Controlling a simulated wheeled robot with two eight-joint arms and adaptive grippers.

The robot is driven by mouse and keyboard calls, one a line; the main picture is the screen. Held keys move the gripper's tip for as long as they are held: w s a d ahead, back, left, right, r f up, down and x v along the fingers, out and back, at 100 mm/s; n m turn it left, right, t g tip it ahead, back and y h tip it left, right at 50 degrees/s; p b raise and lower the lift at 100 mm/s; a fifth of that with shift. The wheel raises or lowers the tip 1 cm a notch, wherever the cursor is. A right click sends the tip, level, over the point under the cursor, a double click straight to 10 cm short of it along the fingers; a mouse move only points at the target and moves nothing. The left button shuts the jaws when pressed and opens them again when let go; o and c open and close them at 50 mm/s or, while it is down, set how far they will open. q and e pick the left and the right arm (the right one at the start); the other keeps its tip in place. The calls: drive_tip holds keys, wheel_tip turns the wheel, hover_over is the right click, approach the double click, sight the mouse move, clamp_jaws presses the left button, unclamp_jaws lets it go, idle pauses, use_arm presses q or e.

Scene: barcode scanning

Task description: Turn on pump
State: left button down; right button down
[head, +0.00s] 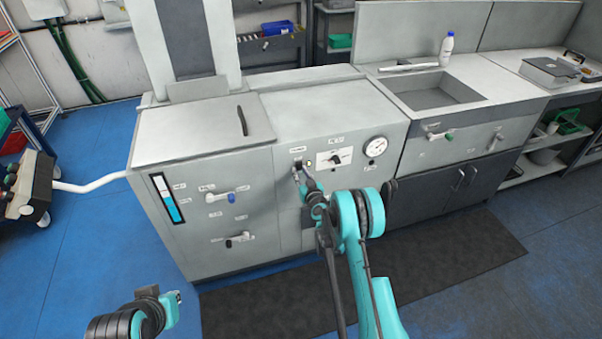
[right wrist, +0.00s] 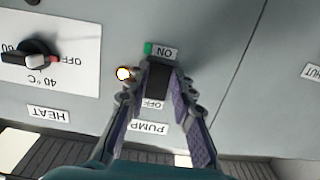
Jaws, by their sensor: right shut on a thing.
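The pump switch (right wrist: 158,80) is a dark rocker on the grey panel, seen upside down in the right wrist view. It sits between an ON label with a green mark (right wrist: 160,50) and an OFF label (right wrist: 153,104). The PUMP label (right wrist: 149,128) is beside it. My right gripper (right wrist: 158,74) is shut on the switch, with one finger on each side. In the head view my right gripper (head: 299,170) is at the cabinet front and largely hides the switch. Part of my left arm shows at the lower left; its fingers are not visible.
A small bright indicator light (right wrist: 123,73) is next to one finger. The heat knob (right wrist: 35,60) on its white plate and a round gauge (head: 375,147) are close by. Levers (head: 228,197) project from the cabinet front. A dark mat (head: 450,260) lies on the floor.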

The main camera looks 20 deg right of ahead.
sight(298, 147)
idle(0.4)
drive_tip(key=c, duration=1.3)
unclamp_jaws()
wheel_tip(298, 147, up, 10)
drive_tip(key=shift+r, duration=0.1)
